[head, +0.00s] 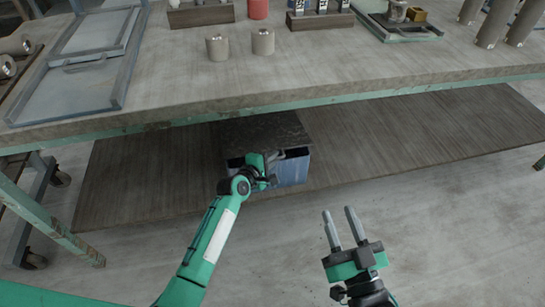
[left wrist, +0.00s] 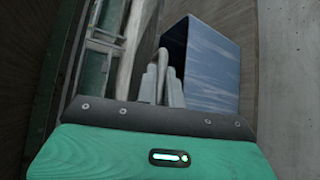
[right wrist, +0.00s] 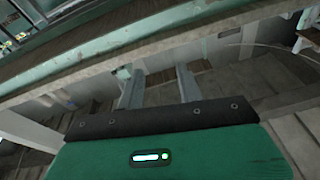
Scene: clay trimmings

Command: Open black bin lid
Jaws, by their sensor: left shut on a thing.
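A blue bin (head: 292,172) with a dark lid (head: 265,130) stands on the low shelf under the workbench. A dark gap shows between the lid's front edge and the blue wall, so the lid looks partly raised. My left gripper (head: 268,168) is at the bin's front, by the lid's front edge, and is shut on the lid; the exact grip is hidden. In the left wrist view the fingers (left wrist: 163,85) are close together beside the blue bin wall (left wrist: 212,65). My right gripper (head: 340,211) is open and empty, in front of the shelf, right of the bin.
The workbench's front edge (head: 360,95) overhangs the bin's rear. The low wooden shelf (head: 410,135) is clear right of the bin. A green bench leg (head: 55,225) is at left. The floor around my right gripper is free.

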